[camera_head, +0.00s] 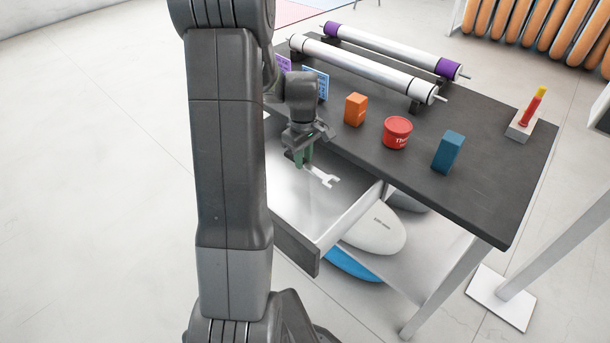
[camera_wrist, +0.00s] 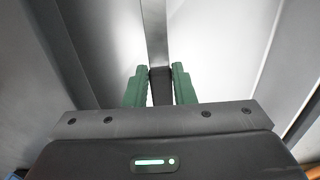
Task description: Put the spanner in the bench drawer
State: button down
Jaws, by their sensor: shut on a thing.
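My gripper (camera_head: 304,160) is low over the open bench drawer (camera_head: 345,222), its green fingers shut on the spanner (camera_head: 324,177). The spanner is silver-grey with an open-jaw end that points right and toward the drawer front. In the wrist view the spanner (camera_wrist: 157,40) shows as a grey bar running up from between the green fingers of my gripper (camera_wrist: 160,84). The pale drawer floor and side walls surround it there. I cannot tell whether the spanner touches the drawer floor. The far part of the drawer is hidden by my arm and the bench top.
The dark bench top (camera_head: 480,200) holds an orange box (camera_head: 355,109), a red tub (camera_head: 397,133), a blue box (camera_head: 448,152) and two long rollers (camera_head: 360,66). A red-and-yellow tool (camera_head: 533,106) stands in a block at right. Boards (camera_head: 376,232) lie below the bench.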

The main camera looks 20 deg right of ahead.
aim_at(303, 181)
jog(key=shift+f, duration=3.15)
jog(key=shift+f+b, duration=0.1)
jog(key=shift+b, duration=0.25)
jog(key=c, duration=1.2)
grip_release()
notch_tip(303, 181, up, 12)
jog(key=shift+r+p, duration=0.15)
jog(key=shift+p, duration=0.65)
